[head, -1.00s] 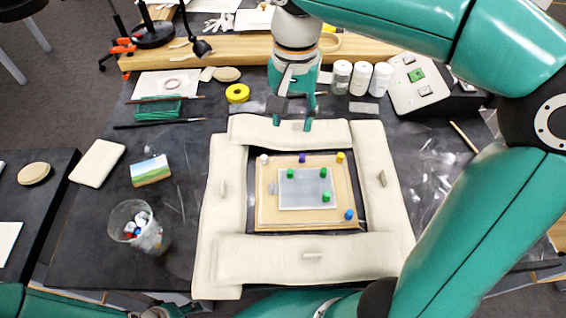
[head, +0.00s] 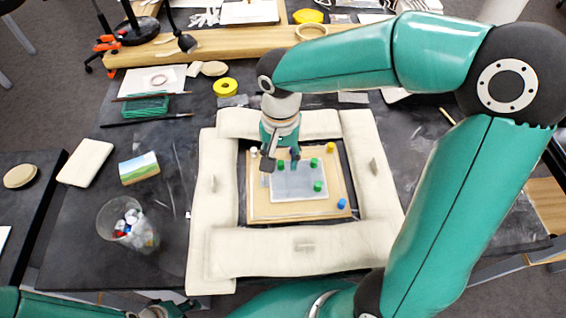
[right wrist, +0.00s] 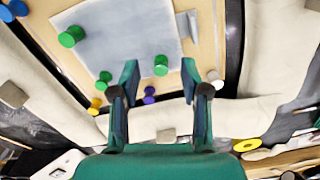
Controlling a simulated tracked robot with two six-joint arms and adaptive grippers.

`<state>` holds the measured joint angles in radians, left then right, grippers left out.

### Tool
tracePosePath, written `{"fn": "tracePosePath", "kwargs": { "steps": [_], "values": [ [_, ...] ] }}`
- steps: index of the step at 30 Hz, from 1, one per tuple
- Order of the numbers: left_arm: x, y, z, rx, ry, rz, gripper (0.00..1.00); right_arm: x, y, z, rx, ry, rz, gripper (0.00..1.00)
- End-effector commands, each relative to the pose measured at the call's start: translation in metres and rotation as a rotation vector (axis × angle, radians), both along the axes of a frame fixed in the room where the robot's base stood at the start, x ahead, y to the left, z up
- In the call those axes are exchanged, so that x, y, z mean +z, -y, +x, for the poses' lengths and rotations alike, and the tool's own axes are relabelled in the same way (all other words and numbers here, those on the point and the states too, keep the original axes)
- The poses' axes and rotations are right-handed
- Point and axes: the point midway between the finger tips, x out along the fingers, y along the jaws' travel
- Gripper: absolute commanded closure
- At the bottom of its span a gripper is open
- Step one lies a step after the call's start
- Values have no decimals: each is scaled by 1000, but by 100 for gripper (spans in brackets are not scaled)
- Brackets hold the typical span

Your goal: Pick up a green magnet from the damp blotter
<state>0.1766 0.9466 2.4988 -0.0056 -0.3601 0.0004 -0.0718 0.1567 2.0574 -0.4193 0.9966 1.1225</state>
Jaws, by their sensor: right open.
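The damp blotter (head: 290,192) is a pale grey sheet on a tan board. Three green magnets sit on it: one by my right gripper's fingers (head: 281,163), one at the upper right (head: 314,162), one at the lower right (head: 318,186). My right gripper (head: 282,158) is open, over the blotter's upper left part. In the right wrist view a green magnet (right wrist: 161,65) shows between the fingertips (right wrist: 159,75), with nothing gripped. The other green magnets (right wrist: 105,77) (right wrist: 71,36) are off to the left. My left gripper is not in view.
Blue (head: 342,203), yellow (head: 330,147) and white (head: 253,150) magnets stand on the board; a purple one (right wrist: 150,95) is close to the right gripper's fingers. Padded cream bolsters (head: 304,252) surround the board. A clear jar (head: 143,236) of small pieces stands left.

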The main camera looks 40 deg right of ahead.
Motion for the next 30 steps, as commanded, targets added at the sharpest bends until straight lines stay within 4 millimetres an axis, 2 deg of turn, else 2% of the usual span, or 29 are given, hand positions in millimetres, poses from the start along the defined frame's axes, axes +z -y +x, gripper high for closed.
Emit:
{"fn": "tracePosePath", "kwargs": {
  "steps": [4,11,12,14,19,30],
  "values": [
    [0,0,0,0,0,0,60,-16,1,0,-2,-1,-1,54],
    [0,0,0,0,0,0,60,-18,1,1,-2,1,0,54],
    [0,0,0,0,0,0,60,-17,1,1,-2,1,0,56],
    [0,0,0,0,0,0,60,-17,1,1,-2,1,0,66],
    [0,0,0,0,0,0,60,-17,1,1,-2,1,0,94],
    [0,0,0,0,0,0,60,-17,1,0,-3,1,0,96]
  ]
}}
